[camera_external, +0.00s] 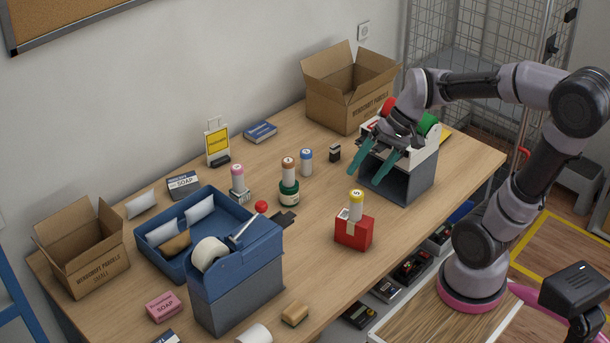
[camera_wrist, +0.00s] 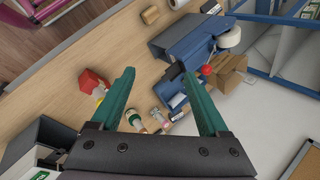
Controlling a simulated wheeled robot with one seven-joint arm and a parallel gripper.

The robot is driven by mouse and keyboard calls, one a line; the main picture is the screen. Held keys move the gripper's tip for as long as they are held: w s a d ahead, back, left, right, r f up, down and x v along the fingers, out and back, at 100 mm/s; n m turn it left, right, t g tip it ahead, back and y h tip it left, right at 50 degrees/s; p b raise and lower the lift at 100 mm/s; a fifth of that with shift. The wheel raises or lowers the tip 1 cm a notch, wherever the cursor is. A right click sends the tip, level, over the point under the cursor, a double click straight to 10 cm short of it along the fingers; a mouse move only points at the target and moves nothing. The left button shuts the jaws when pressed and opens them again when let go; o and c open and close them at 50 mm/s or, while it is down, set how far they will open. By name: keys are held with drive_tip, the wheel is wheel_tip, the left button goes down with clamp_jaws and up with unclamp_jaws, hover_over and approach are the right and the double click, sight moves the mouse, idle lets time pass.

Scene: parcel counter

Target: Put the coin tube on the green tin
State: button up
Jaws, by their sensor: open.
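The green tin (camera_external: 289,194) stands mid-table in the external view, with a brown-capped tube (camera_external: 289,170) upright on it. A blue-capped tube (camera_external: 306,162) stands behind it to the right. A pink-capped tube (camera_external: 237,176) stands on a grey holder to the left. A yellow-capped tube (camera_external: 356,206) stands on a red box (camera_external: 352,233) nearer the front. I cannot tell from the labels which tube is the coin tube. My gripper (camera_external: 372,172) is open and empty, in front of the grey-and-white dispenser. Its green fingers (camera_wrist: 159,76) are spread in the wrist view.
The grey-and-white dispenser (camera_external: 414,178) stands behind my gripper. A blue tray (camera_external: 205,247) and a blue tape dispenser (camera_external: 235,285) fill the left front. Cardboard boxes (camera_external: 340,106) stand at the back and far left. The tabletop between the red box and green tin is clear.

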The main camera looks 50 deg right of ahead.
drive_tip(key=s+d+r+n+t+h, duration=0.2)
drive_tip(key=s+d+r+t+h, duration=0.1)
drive_tip(key=d+r+t, duration=0.1)
drive_tip(key=shift+s+d+r+h, duration=0.2)
drive_tip(key=shift+d+r+h, duration=0.3)
drive_tip(key=shift+d, duration=0.35)
